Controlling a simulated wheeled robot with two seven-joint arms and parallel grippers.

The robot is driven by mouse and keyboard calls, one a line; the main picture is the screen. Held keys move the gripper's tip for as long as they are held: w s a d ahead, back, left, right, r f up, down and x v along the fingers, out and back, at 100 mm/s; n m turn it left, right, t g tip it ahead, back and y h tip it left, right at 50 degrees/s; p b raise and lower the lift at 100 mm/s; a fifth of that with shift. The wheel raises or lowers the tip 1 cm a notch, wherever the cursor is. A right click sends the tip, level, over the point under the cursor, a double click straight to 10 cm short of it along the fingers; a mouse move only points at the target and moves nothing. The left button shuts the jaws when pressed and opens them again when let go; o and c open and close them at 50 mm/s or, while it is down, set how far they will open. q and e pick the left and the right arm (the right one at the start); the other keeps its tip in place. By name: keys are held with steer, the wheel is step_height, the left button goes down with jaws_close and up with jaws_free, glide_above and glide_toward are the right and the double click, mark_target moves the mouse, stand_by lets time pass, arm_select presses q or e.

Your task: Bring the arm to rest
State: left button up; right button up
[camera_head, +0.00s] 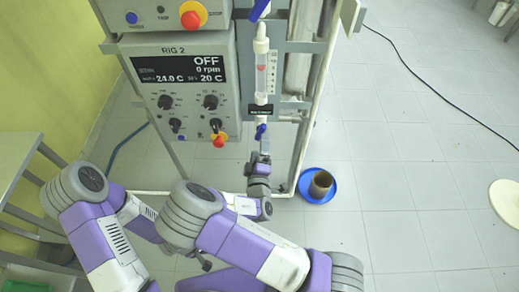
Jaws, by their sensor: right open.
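My right arm, purple, white and grey, reaches in from the bottom right and bends back at the elbow. My right gripper (262,146) is small in the view, just below the blue valve handle (261,131) under the glass tube of the rig. It is open, and no object shows in it. I cannot tell whether it touches the handle. My left arm (95,215) comes in at the lower left, bent.
The RIG 2 control box (185,85) stands on a metal frame and reads OFF. A blue dish (330,195) holding a brown cup (320,184) is right of the frame. A metal table (20,150) is at the left. Open tiled floor lies at the right, crossed by a black cable.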

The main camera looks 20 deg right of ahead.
steer(key=s+d+f+m+g, duration=0.2)
steer(key=s+f+g, duration=0.1)
steer(key=f, duration=0.3)
steer(key=s+d+f+m+g+y, duration=0.1)
steer(key=s+f+m+g, duration=0.25)
steer(key=f, duration=0.25)
steer(key=s+d+f+m+g, duration=0.2)
steer(key=s+f+g, duration=0.15)
steer(key=f, duration=0.25)
steer(key=s+a+f+m+g+y, duration=0.2)
steer(key=s+a+m+g+y, duration=0.4)
steer(key=s, duration=0.5)
steer(key=shift+a+g+y, duration=0.4)
steer(key=shift+a+y, duration=0.7)
steer(key=shift+a, duration=0.25)
steer(key=shift+c, duration=0.3)
